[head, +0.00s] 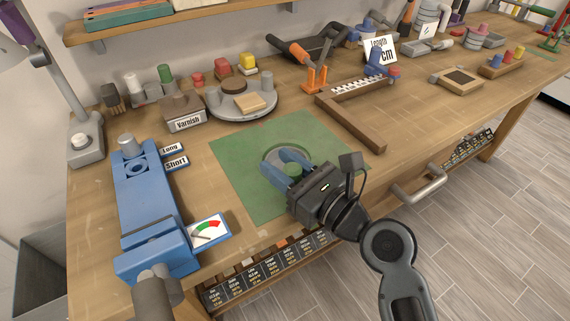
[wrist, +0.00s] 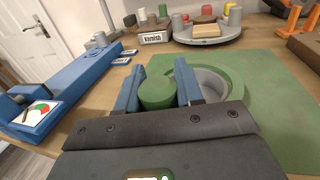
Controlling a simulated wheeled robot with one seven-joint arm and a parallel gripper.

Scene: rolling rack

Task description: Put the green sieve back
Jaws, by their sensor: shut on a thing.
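My gripper (head: 282,163) has its two blue fingers shut on the green sieve, by a round green knob (head: 291,169). The same knob shows between the fingers in the wrist view (wrist: 157,92). A round rim with a grey inner wall (wrist: 212,80) lies directly beside the knob, partly hidden by the right finger. I cannot tell whether rim and knob are joined. They are over the green mat (head: 235,155), and I cannot tell whether they touch it.
A blue fixture (head: 150,205) stands left, with a gauge card (head: 208,230) beside it. A round grey turntable (head: 265,108), a Varnish box (head: 184,112) and an L-shaped wooden frame (head: 365,132) stand behind the mat. A grey handle (head: 420,187) juts from the bench's front. The mat's left part is clear.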

